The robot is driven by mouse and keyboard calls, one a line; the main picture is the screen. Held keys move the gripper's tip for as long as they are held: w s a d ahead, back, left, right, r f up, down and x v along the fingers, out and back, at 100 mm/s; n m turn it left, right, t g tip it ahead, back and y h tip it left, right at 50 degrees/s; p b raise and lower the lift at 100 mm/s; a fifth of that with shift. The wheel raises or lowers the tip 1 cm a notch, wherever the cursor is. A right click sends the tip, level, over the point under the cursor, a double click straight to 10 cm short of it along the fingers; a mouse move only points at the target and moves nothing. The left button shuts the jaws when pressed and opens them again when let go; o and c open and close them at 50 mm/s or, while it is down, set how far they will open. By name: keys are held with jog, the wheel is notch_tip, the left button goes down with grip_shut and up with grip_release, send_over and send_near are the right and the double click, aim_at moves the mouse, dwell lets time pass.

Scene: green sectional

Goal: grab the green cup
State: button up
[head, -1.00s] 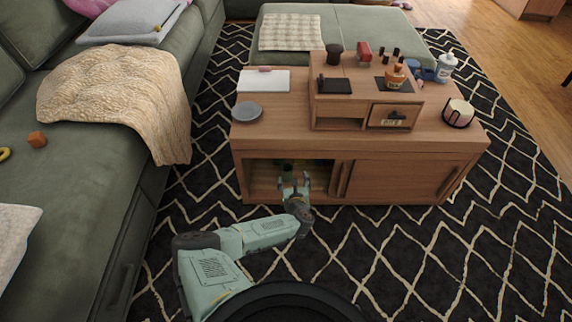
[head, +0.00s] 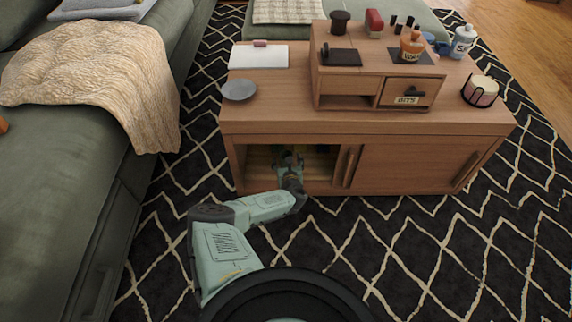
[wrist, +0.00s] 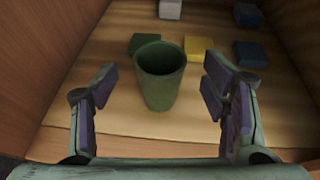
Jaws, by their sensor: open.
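The green cup (wrist: 160,88) stands upright on the wooden floor inside the open left compartment of the cabinet, seen in the wrist view. My gripper (wrist: 160,85) is open, with one finger on each side of the cup and a gap to it on both sides. In the head view my gripper (head: 288,160) reaches into the compartment's opening, and the cup cannot be made out there.
Behind the cup lie a dark green block (wrist: 146,42), a yellow block (wrist: 198,48), blue blocks (wrist: 250,53) and a white block (wrist: 170,9). The compartment's side wall (wrist: 50,60) stands at left. The sliding door (head: 405,166) covers the right half.

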jog(key=b+x, duration=0.2)
jog(key=x, duration=0.2)
jog(key=shift+f, duration=0.25)
jog(key=shift+w, duration=0.15)
jog(key=shift+c, duration=0.3)
jog(key=c, duration=1.2)
